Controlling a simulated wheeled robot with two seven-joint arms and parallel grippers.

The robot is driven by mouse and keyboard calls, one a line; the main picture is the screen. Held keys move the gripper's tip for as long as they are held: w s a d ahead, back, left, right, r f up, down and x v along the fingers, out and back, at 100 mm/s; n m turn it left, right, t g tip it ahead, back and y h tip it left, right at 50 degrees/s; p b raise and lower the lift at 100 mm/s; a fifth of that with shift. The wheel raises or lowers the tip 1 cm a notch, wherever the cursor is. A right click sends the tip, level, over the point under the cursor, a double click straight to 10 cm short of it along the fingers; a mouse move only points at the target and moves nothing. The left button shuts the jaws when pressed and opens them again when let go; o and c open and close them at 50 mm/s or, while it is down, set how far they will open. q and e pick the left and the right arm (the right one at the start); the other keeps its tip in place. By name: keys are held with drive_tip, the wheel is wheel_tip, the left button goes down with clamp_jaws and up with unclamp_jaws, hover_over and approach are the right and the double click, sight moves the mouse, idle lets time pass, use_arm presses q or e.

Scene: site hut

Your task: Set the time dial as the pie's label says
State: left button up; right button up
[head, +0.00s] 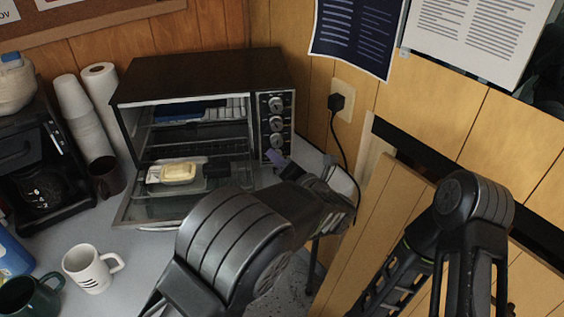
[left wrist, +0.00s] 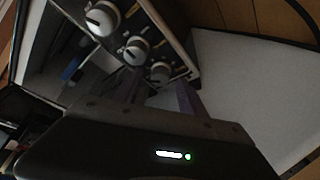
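The toaster oven (head: 205,75) stands with its door down. Three round dials run down its right panel: top (head: 276,103), middle (head: 277,123) and lowest (head: 277,141). The left wrist view shows the lowest dial (left wrist: 160,72) beyond and between my left gripper's fingers (left wrist: 160,93), which look apart and empty; contact is not visible. In the head view my left gripper (head: 283,164) is just below the dials, partly hidden by my arm. A pale yellow item in a tray (head: 178,172), perhaps the pie, is at the oven opening; no label is readable. My right gripper is out of view.
A white mug (head: 90,268) is in front. The oven's black plug (head: 337,102) and cord are on the wall at right.

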use_arm(q)
clamp_jaws()
idle(0.3)
drive_tip(key=shift+f+m+b, duration=0.1)
drive_tip(key=shift+m+b, duration=0.2)
drive_tip(key=shift+d+f+m+t+y+b, duration=0.1)
drive_tip(key=shift+f+m+t+y+b, duration=0.2)
drive_tip(key=shift+m+y+b, duration=0.45)
drive_tip(key=shift+m+t+y+b, duration=0.35)
drive_tip(key=shift+m+t+b, duration=0.15)
drive_tip(key=shift+m+b, duration=1.05)
drive_tip(key=shift+m, duration=0.3)
unclamp_jaws()
drive_tip(key=shift+r, duration=0.1)
